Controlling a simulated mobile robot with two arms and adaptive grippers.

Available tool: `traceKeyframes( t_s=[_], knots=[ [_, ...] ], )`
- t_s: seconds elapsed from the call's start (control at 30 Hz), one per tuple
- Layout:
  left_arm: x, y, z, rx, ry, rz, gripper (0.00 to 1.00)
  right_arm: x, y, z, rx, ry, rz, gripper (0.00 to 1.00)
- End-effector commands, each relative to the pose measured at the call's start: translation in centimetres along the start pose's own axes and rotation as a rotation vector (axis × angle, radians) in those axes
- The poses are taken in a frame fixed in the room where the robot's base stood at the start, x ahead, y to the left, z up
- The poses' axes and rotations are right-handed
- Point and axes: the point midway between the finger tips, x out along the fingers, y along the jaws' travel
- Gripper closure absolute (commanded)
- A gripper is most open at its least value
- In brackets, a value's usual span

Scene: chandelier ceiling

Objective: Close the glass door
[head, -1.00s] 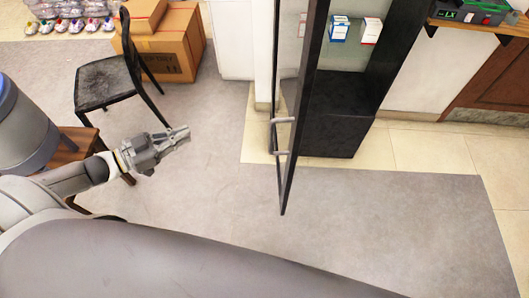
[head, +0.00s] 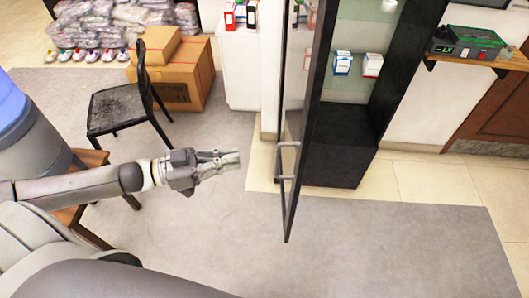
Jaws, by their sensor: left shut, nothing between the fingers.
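The glass door (head: 295,120) stands swung open on a tall black cabinet (head: 338,148), seen nearly edge-on in the head view. It has a dark frame and a light metal handle (head: 282,162) on its left face. My left gripper (head: 238,158) is left of the door at about the handle's height in the picture. Its fingers are shut and empty and point right toward the handle, with a gap between them. My right gripper is not in view.
A black chair (head: 125,105), cardboard boxes (head: 180,78) and a wooden stool (head: 92,158) stand at the left. Small boxes (head: 343,63) sit on the cabinet shelf. A wooden wall shelf (head: 480,57) is at the right. Grey floor in front of the cabinet is clear.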

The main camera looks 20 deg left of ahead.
Motion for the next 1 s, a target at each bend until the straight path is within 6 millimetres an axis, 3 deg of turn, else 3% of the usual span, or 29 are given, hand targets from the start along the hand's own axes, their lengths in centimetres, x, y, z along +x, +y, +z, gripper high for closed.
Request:
traceKeyframes(
  t_s=[0.6,1.0],
  knots=[
    [7.0,-0.1,-0.3,0.001,0.003,-0.001,1.00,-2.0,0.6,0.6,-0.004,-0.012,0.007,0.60],
    [8.5,0.0,0.0,-0.001,-0.001,0.000,1.00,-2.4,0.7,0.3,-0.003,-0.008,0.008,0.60]
  ],
)
